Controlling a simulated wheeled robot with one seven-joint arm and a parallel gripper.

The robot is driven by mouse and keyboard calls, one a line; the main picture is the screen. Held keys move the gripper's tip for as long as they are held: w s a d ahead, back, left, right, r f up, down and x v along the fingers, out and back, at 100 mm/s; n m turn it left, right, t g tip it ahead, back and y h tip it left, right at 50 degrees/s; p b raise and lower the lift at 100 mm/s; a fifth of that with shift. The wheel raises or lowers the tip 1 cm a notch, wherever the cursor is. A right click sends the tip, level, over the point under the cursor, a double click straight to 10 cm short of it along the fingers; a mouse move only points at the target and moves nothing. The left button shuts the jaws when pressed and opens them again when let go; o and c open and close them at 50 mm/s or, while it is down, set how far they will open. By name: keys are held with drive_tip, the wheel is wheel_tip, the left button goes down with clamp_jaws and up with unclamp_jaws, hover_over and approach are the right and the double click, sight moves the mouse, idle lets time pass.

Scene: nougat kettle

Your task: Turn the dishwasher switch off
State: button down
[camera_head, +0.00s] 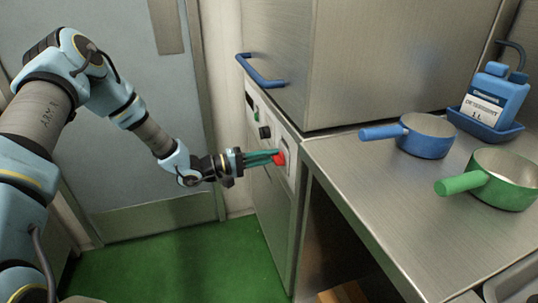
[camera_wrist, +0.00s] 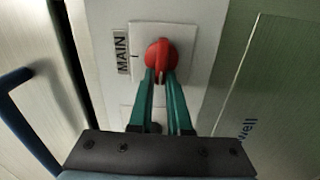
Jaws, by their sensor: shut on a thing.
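The dishwasher (camera_head: 281,85) is a steel box with a front control panel below it. A red rotary switch (camera_wrist: 160,57) sits on a white plate (camera_wrist: 196,47) marked "MAIN" in the wrist view; it also shows in the head view (camera_head: 280,158). My gripper (camera_wrist: 160,80) has two green fingers, shut on the red switch from its front. The fingertips touch the knob's lower part. The switch's exact pointer angle is hard to read.
A blue handle (camera_head: 259,75) is on the dishwasher's front, above the panel. A black knob (camera_head: 265,132) is beside the switch. The steel counter (camera_head: 350,170) at right bears a blue pan (camera_head: 426,140), a green pan (camera_head: 507,190) and a detergent bottle (camera_head: 494,97). Green floor (camera_head: 190,262) is clear.

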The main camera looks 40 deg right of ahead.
drive_tip(key=shift+f+n, duration=0.1)
drive_tip(key=shift+n, duration=0.2)
drive_tip(key=c, duration=0.9)
unclamp_jaws()
drive_tip(key=shift+o, duration=0.2)
drive_tip(key=b+v, duration=0.1)
drive_tip(key=v, duration=0.9)
drive_tip(key=shift+a+b, duration=0.3)
drive_tip(key=shift+a, duration=0.1)
drive_tip(key=shift+w, duration=0.15)
